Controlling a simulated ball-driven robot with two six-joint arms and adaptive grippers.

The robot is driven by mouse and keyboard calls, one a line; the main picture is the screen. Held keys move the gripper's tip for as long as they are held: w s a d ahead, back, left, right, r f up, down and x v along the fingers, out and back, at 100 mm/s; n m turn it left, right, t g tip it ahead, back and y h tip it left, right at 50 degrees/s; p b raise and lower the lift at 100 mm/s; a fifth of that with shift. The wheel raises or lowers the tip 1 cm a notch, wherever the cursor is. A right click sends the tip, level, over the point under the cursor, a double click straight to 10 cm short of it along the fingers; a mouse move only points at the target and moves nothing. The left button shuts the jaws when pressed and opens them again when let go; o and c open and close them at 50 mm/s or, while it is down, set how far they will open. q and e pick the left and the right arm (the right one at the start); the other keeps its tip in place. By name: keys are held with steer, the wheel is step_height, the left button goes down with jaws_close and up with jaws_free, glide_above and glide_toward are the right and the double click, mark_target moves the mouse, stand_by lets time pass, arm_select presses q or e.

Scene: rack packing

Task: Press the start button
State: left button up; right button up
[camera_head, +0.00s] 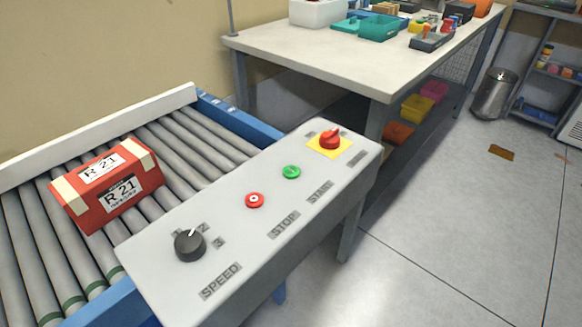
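The green start button (291,172) sits on the sloped grey control panel (240,226), above the printed word START. A red stop button (255,200) is to its left, above the word STOP. A black speed knob (190,245) with numbers beside it is at the panel's left end. A red emergency knob (330,139) on a yellow square is at the far right end. Neither of my grippers shows in the head view.
A roller conveyor (180,135) with blue side rails runs behind the panel. A red box (107,185) marked R 21 lies on its rollers. A white-topped workbench (350,65) with bins stands behind. A metal trash can (494,93) stands at the right; open floor lies in front.

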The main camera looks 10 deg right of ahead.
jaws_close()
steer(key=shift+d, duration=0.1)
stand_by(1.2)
